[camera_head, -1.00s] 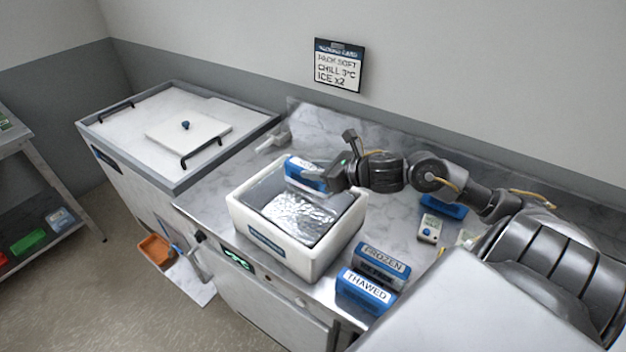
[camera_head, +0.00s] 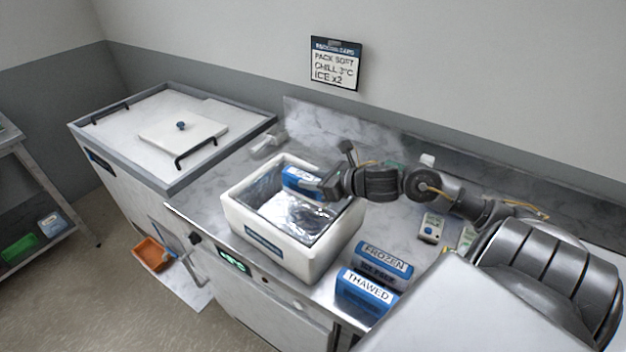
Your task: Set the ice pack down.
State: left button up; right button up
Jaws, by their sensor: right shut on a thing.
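A blue and white ice pack (camera_head: 297,181) is tilted inside the back part of a white box (camera_head: 284,259) lined with silver foil. My right gripper (camera_head: 322,187) is shut on the pack's right end, at the box's back right rim. Whether the pack touches the foil bundle (camera_head: 297,216) in the box or the box floor, I cannot tell. My left gripper is not in view.
Blue packs labelled FROZEN (camera_head: 384,262) and THAWED (camera_head: 366,292) lie on the counter right of the box. A chest with a lid (camera_head: 182,131) is at the left. A packing card (camera_head: 336,63) hangs on the wall.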

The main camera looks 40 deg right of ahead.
jog(key=shift+f, duration=0.15)
jog(key=o, duration=1.2)
jog(key=shift+r+p, duration=0.7)
jog(key=shift+p, duration=0.1)
jog(key=shift+s+d, duration=0.1)
jog(key=shift+s, duration=0.1)
jog(key=shift+b+v, duration=0.8)
jog(key=shift+v, duration=5)
